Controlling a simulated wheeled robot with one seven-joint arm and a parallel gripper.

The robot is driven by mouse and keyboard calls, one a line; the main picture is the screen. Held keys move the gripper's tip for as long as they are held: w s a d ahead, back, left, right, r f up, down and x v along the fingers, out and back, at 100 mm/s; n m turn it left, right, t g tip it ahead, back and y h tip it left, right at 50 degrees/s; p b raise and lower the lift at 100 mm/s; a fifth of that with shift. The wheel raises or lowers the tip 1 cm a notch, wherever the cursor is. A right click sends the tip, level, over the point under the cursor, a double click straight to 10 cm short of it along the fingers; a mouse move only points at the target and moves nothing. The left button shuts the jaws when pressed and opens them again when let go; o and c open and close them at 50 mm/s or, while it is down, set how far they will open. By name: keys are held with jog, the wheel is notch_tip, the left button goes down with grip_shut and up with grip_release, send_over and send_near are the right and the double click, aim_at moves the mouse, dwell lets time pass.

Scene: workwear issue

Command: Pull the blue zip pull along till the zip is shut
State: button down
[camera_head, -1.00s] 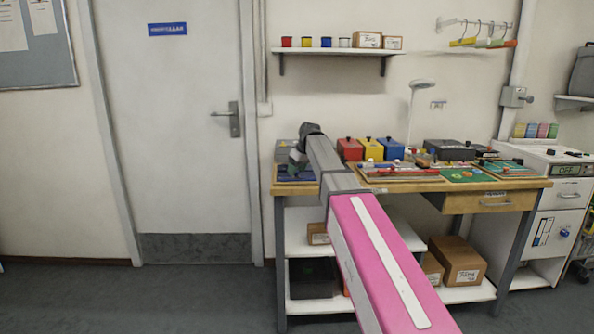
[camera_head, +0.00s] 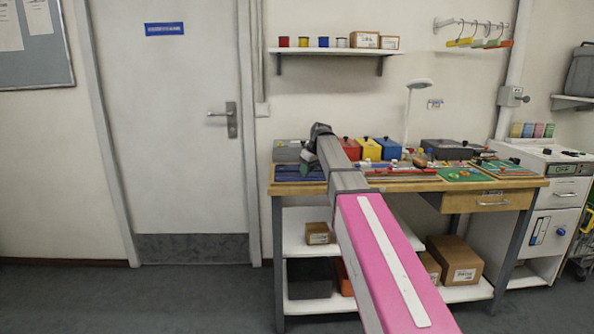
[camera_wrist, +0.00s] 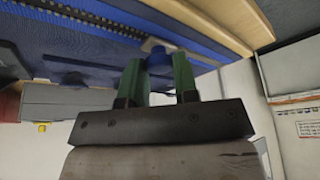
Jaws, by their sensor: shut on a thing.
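The blue zip pull (camera_wrist: 159,60) is between the two green fingers of my gripper (camera_wrist: 157,78), which is shut on it. A grey slider plate (camera_wrist: 152,44) shows just beyond the pull. The zip (camera_wrist: 75,17) shows as a dark toothed line on a blue cloth panel (camera_wrist: 100,42), running from the upper left to the slider. In the head view the panel (camera_head: 290,173) lies at the left end of the bench, and my gripper (camera_head: 309,162) is over its right part. My arm hides some of the panel, and the pull cannot be made out there.
The panel has a wooden border (camera_wrist: 205,22). Red (camera_head: 350,148), yellow (camera_head: 369,148) and blue (camera_head: 389,148) boxes stand behind on the bench (camera_head: 400,187). Other boards lie to the right. A lamp (camera_head: 419,85) stands at the back.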

jog(key=d, duration=1)
jog(key=shift+d, duration=0.35)
jog(key=c, duration=0.9)
grip_release()
jog(key=shift+d, duration=0.1)
jog(key=shift+o, duration=0.2)
jog(key=v, duration=1)
jog(key=shift+r, duration=0.4)
jog(key=shift+s+d, duration=0.1)
jog(key=shift+s, duration=0.05)
